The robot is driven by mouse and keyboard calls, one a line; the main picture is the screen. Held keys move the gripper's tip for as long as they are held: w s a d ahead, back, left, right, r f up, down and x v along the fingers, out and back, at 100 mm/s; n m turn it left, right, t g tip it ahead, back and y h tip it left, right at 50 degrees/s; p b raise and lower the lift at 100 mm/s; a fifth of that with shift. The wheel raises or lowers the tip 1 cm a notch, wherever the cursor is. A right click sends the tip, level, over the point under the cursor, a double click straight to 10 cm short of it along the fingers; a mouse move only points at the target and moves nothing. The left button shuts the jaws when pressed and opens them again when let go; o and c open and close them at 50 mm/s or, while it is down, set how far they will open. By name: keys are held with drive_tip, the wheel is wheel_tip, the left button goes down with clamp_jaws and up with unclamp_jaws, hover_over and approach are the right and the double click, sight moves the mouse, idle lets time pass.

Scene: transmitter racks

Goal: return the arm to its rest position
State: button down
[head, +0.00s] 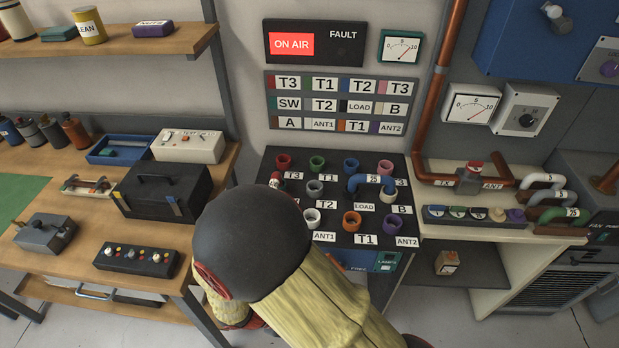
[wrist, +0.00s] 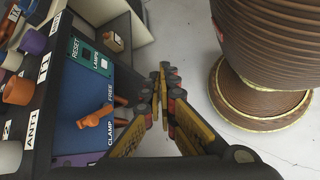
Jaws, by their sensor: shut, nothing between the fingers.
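My arm, yellow with a dark rounded elbow, reaches across the lower middle of the head view. It hides part of the panel's left side, and I cannot make out the fingers there. In the wrist view my gripper (wrist: 165,76) is shut and empty, its fingertips together. It is in the open beside the panel's front face, apart from the blue plate (wrist: 80,90) marked FREE and CLAMP. An orange lever (wrist: 98,118) sits on that plate.
The black panel (head: 335,238) holds several coloured sockets and a blue U-shaped link (head: 371,181). A wooden bench (head: 90,235) with boxes stands left. A counter with pipe pieces (head: 475,213) stands right. The sign (head: 292,44) reads ON AIR. Floor shows beside the gripper.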

drive_tip(key=d+r+m+t+y, duration=0.1)
drive_tip(key=d+r+m+y, duration=0.2)
drive_tip(key=r, duration=0.7)
drive_tip(key=s+d+r+m+t+y, duration=0.1)
drive_tip(key=d+r+m+y, duration=0.2)
drive_tip(key=d+r+m, duration=0.3)
drive_tip(key=d+r+m+t+y, duration=0.2)
drive_tip(key=d+r+m+y, duration=0.2)
drive_tip(key=r, duration=1.2)
drive_tip(key=shift+s+d+r+m, duration=0.25)
drive_tip(key=shift+s+d+m, duration=0.15)
drive_tip(key=shift+d, duration=0.5)
